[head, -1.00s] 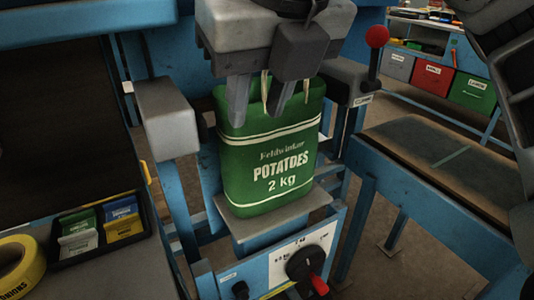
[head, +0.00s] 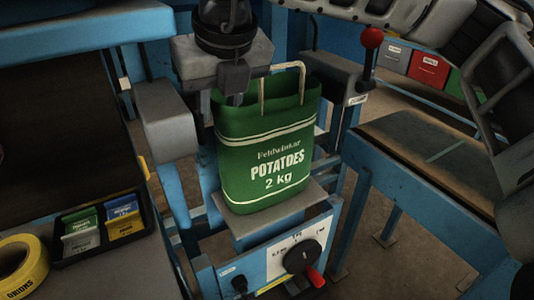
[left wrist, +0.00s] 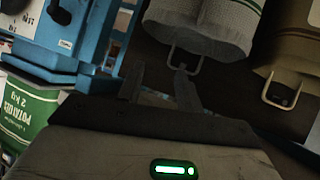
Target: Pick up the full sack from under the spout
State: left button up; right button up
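The green potato sack (head: 265,155) stands upright on the small platform (head: 318,195), its mouth open at the top. A pale handle (head: 302,66) rises in a loop above its mouth. My right gripper (head: 222,98) is at the sack's upper left, its fingers apart and nothing seen between them; the housing partly hides them. It is clear of the handle. In the left wrist view, my left gripper (left wrist: 160,85) is open and empty. That view also shows the potato sack (left wrist: 22,112) at the left edge, away from the fingers.
A grey sack (left wrist: 205,22) and a brown sack (left wrist: 297,40) with loop handles show in the left wrist view. A dark tray of packets (head: 145,212) and yellow tape (head: 35,268) lie at left.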

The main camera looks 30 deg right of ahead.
jog(key=shift+f, duration=0.1)
grip_shut()
dwell(1.2)
